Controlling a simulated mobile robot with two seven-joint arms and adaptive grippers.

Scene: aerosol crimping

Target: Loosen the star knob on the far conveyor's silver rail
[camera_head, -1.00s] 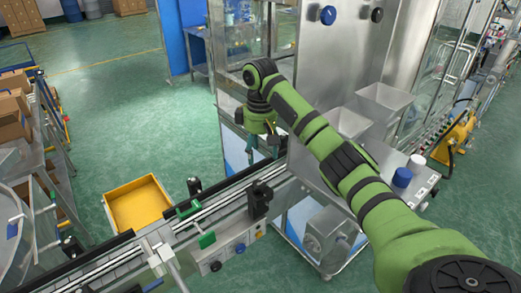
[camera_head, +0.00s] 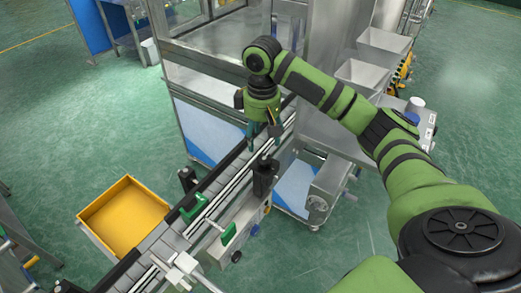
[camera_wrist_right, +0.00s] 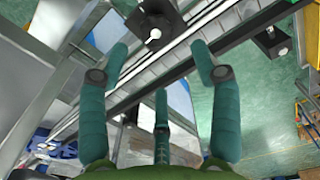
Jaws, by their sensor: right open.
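My right gripper (camera_head: 264,138) is open and empty, pointing down over the conveyor (camera_head: 212,190) at the near edge of the glazed machine. In the right wrist view its spread teal fingers (camera_wrist_right: 160,62) hang above the rails. A silver rail (camera_head: 240,176) runs along the conveyor. A black clamp block (camera_head: 264,176) stands on the conveyor's near side, just below the gripper in the picture. The wrist view shows a black block with a pale round end (camera_wrist_right: 152,35) beyond the fingertips. I cannot make out which part is the star knob. My left gripper is out of view.
Green blocks (camera_head: 193,207) sit along the conveyor. A yellow tray (camera_head: 125,217) lies left of it. The steel cabinet (camera_head: 325,105) stands close behind the right gripper, and a table with metal hoppers (camera_head: 384,40) is to the right. Green floor is open at left.

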